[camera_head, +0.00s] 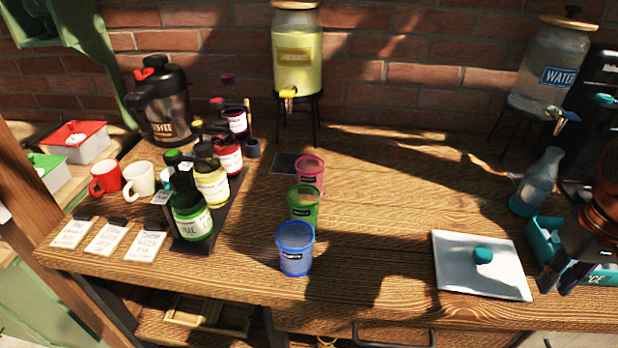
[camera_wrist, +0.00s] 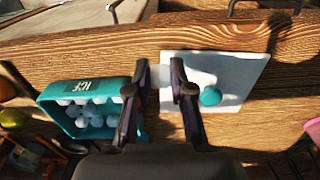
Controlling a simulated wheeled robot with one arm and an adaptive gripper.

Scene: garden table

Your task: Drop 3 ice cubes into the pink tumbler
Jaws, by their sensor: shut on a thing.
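The pink tumbler (camera_head: 310,172) stands upright on the table, behind the green tumbler (camera_head: 303,207) and the blue tumbler (camera_head: 295,250). A pink edge (camera_wrist: 313,128) shows at the right of the wrist view. The teal ice box (camera_head: 545,232) is open at the right, partly hidden by my gripper (camera_head: 562,283). In the wrist view the box (camera_wrist: 112,84) holds several pale ice cubes (camera_wrist: 95,112). My gripper (camera_wrist: 163,75) is beside the box, its fingers close together on something small, apparently an ice cube, that I cannot make out clearly.
The white lid with teal knob (camera_head: 455,280) lies flat left of the ice box. A glass carafe (camera_head: 540,180) stands behind the box. Bottles (camera_head: 192,215) and mugs (camera_head: 139,180) fill the left. Open wood lies between tumblers and lid.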

